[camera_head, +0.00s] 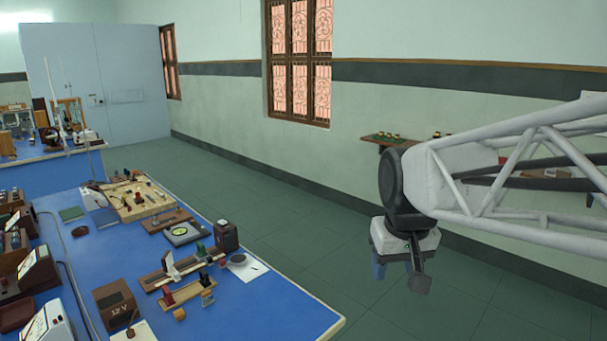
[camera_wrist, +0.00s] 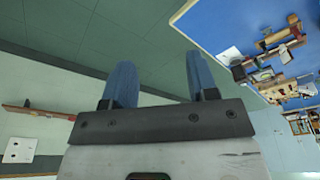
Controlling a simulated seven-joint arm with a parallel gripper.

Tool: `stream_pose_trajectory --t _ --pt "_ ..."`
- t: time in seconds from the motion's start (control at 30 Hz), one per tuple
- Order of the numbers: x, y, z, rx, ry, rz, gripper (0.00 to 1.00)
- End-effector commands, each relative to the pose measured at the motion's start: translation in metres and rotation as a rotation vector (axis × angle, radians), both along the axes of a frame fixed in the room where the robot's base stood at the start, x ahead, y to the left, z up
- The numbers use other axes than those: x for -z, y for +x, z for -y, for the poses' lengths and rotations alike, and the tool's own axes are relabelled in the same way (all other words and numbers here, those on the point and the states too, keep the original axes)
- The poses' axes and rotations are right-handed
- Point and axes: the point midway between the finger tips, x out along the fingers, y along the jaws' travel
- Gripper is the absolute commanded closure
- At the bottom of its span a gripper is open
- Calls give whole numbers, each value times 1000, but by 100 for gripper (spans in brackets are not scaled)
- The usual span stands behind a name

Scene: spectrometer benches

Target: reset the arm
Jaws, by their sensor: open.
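My gripper (camera_head: 398,275) hangs at the right of the head view, over the green floor and to the right of the blue bench. In the wrist view my gripper (camera_wrist: 160,85) shows two blue fingers standing apart with nothing between them. It is open and empty. My white lattice arm link reaches in from the right edge of the head view to the dark wrist joint. The gripper touches nothing that I can see.
A blue bench (camera_head: 262,308) with instruments and wooden boards fills the lower left. A second bench (camera_head: 60,178) stands behind it. A wall shelf (camera_head: 375,140) with small items is behind my arm. The green floor (camera_head: 290,225) between bench and wall is clear.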

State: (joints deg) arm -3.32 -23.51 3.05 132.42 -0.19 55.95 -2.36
Motion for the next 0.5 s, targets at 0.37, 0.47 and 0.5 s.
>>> stream_pose_trajectory --t 0.37,0.47,0.5 --pt "40 -88 21 79 5 14 47" --pt "51 -106 24 96 6 18 47" --pt "54 -112 25 102 6 19 47"
